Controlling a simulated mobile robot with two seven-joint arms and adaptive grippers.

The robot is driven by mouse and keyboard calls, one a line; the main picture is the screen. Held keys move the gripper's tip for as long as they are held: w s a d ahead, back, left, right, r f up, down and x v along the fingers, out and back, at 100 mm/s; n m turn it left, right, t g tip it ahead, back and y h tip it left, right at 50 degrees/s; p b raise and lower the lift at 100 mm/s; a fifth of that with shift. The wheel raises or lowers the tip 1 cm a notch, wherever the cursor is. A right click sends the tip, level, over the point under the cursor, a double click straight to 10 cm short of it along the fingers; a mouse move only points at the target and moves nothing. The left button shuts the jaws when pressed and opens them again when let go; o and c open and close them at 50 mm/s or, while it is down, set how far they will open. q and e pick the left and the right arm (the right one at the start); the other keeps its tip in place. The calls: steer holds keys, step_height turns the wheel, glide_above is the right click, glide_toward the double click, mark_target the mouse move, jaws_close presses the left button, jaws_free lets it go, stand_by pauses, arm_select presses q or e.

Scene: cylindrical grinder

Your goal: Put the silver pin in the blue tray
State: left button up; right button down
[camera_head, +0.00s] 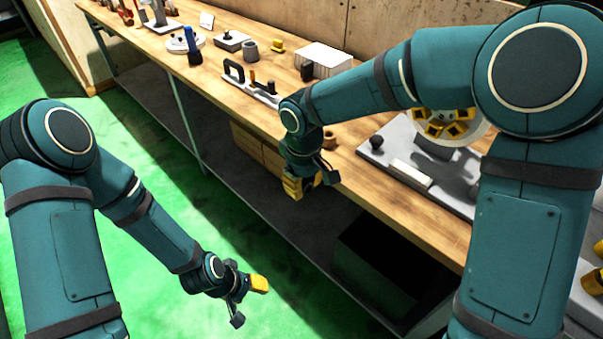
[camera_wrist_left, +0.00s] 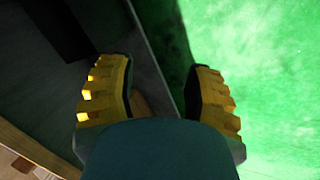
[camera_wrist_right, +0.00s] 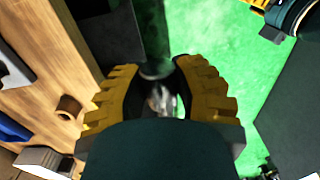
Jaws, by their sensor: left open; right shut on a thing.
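My right gripper (camera_head: 308,182) is in front of the bench edge, over the floor side. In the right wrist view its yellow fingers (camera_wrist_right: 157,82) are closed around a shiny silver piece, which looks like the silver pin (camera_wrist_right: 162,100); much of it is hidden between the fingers. A blue edge (camera_wrist_right: 12,129) on the bench at the left of the right wrist view may be the blue tray; the head view does not show it clearly, and my right forearm covers that area. My left gripper (camera_head: 249,302) is open and empty, low over the green floor.
The wooden bench (camera_head: 215,75) carries a brown ring (camera_head: 328,139), a grey fixture plate (camera_head: 425,180) with a yellow-jawed chuck (camera_head: 442,124), a black-handled clamp (camera_head: 245,80) and a white ribbed block (camera_head: 325,58). Below is a grey shelf (camera_head: 300,240). Green floor lies open at left.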

arm_select(q)
steer(key=w+d+r+n+g+h, duration=0.15)
steer(key=w+r, duration=0.25)
steer(key=w, duration=0.4)
steer(key=w+d+r+n+g, duration=0.2)
steer(key=w+r, duration=0.2)
steer(key=w, duration=0.5)
steer(key=w+d+r+n+g+h, duration=0.1)
steer(key=w+r+g, duration=0.15)
steer(key=r, duration=0.95)
steer(key=w+d+r+g+h, duration=0.1)
steer(key=w+r, duration=0.2)
steer(key=r, duration=0.8)
steer(key=x, duration=1.1)
steer(key=shift+s+f, duration=0.1)
steer(key=shift+s, duration=0.05)
jaws_close()
